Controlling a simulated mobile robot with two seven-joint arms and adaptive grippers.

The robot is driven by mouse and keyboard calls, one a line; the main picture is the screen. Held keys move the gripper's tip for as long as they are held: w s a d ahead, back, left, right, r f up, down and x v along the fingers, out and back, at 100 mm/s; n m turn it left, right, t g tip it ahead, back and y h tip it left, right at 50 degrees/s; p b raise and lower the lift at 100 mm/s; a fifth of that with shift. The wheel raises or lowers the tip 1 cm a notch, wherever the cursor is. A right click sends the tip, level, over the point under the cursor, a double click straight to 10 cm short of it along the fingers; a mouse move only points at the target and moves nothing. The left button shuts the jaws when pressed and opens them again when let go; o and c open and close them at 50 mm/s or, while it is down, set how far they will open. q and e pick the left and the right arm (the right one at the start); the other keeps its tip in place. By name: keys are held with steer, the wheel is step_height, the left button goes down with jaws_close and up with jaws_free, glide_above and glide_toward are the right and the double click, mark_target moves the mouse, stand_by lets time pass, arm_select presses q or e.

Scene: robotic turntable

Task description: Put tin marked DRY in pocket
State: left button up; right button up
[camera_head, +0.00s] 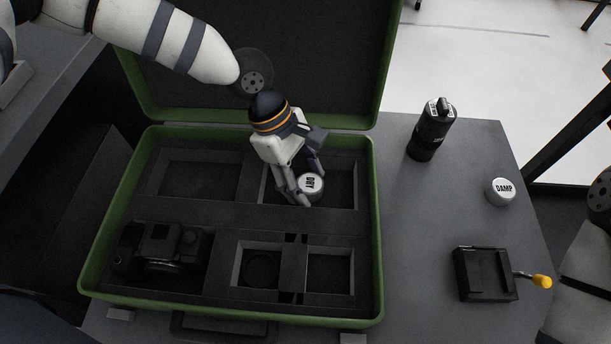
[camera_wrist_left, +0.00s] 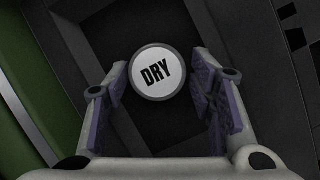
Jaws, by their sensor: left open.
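The tin marked DRY (camera_head: 311,185) is a small round tin with a white lid, upright in the back right foam pocket (camera_head: 268,185) of the green case. It also shows in the left wrist view (camera_wrist_left: 158,72), label up. My left gripper (camera_head: 302,187) is over that pocket, pointing down, with its fingers open. In the left wrist view the open fingers (camera_wrist_left: 160,95) stand on both sides of the tin, with gaps visible. My right gripper is not in view; only part of my right arm shows at the right edge.
The open case (camera_head: 376,230) has its lid raised behind. A camera (camera_head: 165,247) sits in the front left pocket. A tin marked DAMP (camera_head: 500,191), a black cylinder (camera_head: 432,130) and a black block with a yellow-tipped lever (camera_head: 485,273) stand on the grey table right of the case.

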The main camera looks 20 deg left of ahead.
arm_select(q)
steer(key=p+v, duration=0.1)
steer(key=v, duration=1.1)
steer(key=shift+r, duration=0.15)
